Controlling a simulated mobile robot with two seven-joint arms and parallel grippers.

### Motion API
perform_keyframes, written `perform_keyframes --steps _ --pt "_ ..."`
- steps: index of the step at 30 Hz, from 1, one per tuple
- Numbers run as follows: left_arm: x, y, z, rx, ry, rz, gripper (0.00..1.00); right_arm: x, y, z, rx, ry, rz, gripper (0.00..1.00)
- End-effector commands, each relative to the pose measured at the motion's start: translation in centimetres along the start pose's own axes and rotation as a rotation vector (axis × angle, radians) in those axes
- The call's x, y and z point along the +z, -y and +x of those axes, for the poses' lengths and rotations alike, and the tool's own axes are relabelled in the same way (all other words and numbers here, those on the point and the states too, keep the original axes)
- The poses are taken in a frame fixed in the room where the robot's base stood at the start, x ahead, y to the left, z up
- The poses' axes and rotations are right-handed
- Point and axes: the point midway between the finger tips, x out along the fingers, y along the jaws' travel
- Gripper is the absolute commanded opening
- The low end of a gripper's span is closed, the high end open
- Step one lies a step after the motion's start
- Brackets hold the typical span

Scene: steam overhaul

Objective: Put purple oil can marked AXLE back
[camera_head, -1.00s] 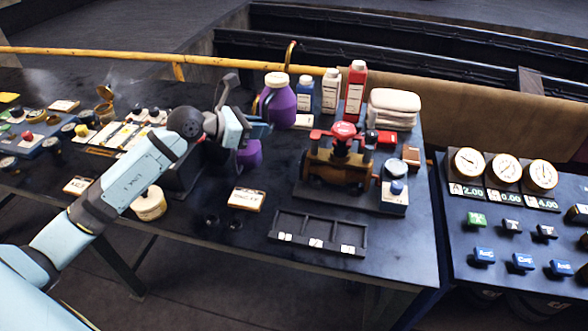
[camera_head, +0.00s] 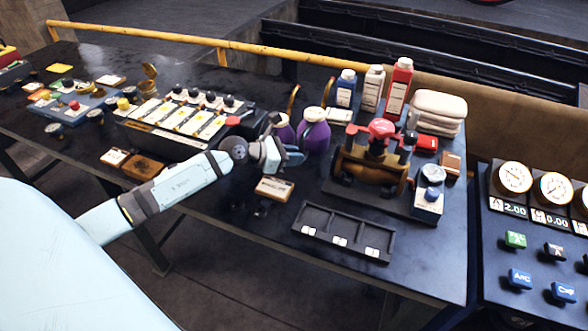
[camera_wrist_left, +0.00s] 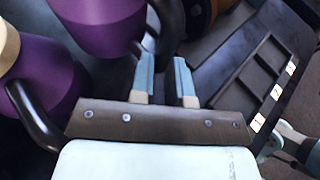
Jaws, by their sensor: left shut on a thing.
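A purple oil can (camera_head: 314,137) with a cream cap and a curved spout is held upright by my left gripper (camera_head: 298,158). In the left wrist view its body (camera_wrist_left: 100,28) is at the top, with its black handle between the fingers (camera_wrist_left: 162,75). A second purple oil can (camera_head: 284,132) stands close beside it on the left, partly hidden in the head view. It fills the left edge of the wrist view (camera_wrist_left: 45,75). I cannot read AXLE on either can. The held can's base is hidden, so I cannot tell whether it touches the table.
A red-handled valve (camera_head: 380,165) is close to the right. Bottles (camera_head: 372,88) and folded cloths (camera_head: 438,110) stand behind it. A card (camera_head: 274,188) and a black compartment tray (camera_head: 343,232) lie in front. A black box with knobs (camera_head: 180,120) is left.

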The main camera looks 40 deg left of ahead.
Motion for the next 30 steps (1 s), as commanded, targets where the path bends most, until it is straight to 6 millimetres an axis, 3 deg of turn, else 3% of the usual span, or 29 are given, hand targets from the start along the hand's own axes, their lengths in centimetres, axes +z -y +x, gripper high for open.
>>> perform_keyframes --steps 10,24,25,27,30 --pt "-3.7 0.1 1.6 0.001 0.003 0.000 0.00 0.3 0.0 0.4 -0.001 -0.001 0.006 0.44" --pt "-4.6 0.1 1.9 0.001 0.003 0.001 0.00 0.3 0.2 0.6 -0.004 -0.004 0.010 0.44" --pt "-4.6 0.1 1.8 0.000 0.001 0.000 0.23 0.2 0.2 0.5 -0.004 -0.004 0.010 0.44" --pt "-4.5 0.1 1.8 0.000 0.001 0.000 0.39 0.2 0.2 0.5 -0.004 -0.004 0.010 0.44" --pt "-4.5 0.1 1.8 0.000 0.001 0.000 0.42 0.2 0.2 0.5 -0.004 -0.004 0.010 0.44"
